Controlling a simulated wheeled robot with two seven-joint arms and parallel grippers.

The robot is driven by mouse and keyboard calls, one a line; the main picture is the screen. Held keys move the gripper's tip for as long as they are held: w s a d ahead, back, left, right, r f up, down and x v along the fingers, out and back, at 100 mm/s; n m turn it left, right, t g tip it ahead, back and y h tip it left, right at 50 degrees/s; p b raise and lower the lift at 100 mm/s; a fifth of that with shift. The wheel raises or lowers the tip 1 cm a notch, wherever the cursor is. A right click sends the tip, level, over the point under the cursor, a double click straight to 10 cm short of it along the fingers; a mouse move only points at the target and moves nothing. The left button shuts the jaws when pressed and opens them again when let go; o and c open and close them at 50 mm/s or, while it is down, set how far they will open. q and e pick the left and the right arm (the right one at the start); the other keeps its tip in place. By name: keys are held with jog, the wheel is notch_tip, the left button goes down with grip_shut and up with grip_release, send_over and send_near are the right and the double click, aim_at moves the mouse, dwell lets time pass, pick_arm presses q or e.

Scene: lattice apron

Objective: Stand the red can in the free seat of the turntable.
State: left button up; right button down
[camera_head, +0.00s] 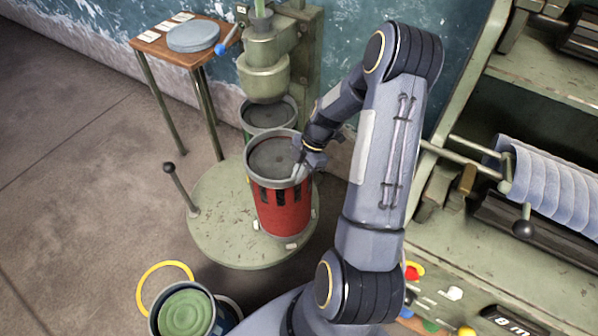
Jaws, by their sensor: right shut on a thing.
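The red can (283,212) has a grey rim and dark slots. It stands upright at the turntable's right front, with small pale blocks near its foot. My right gripper (300,168) is shut on the red can at its upper right rim. The turntable (215,222) is a round, pale green plate with a lever at its left. A green can (268,113) stands behind the red can, under the press head, partly hidden. Whether the red can's base touches the plate I cannot tell. My left gripper is not in view.
The green press (264,75) rises behind the turntable. A small wooden table (180,42) with a grey disc stands at the back left. A blue bucket (185,312) with a green lid is at the front. A green machine (520,110) fills the right. Floor at left is clear.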

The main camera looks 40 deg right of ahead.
jog(key=shift+w+r+b, duration=0.2)
jog(key=shift+b, duration=0.1)
dwell(0.5)
jog(key=shift+s+d+f+b, duration=0.1)
jog(key=shift+d+f+b, duration=0.1)
jog(key=shift+f+b, duration=0.3)
dwell(0.5)
jog(key=shift+f+b, duration=0.4)
jog(key=shift+b, duration=0.3)
jog(key=shift+a+f, duration=0.1)
jog(key=shift+f, duration=0.05)
jog(key=shift+a+f+b, duration=0.1)
jog(key=shift+f+b, duration=0.1)
jog(key=shift+b, duration=0.2)
jog(key=shift+f+b, duration=0.25)
jog(key=shift+b, duration=0.05)
dwell(0.5)
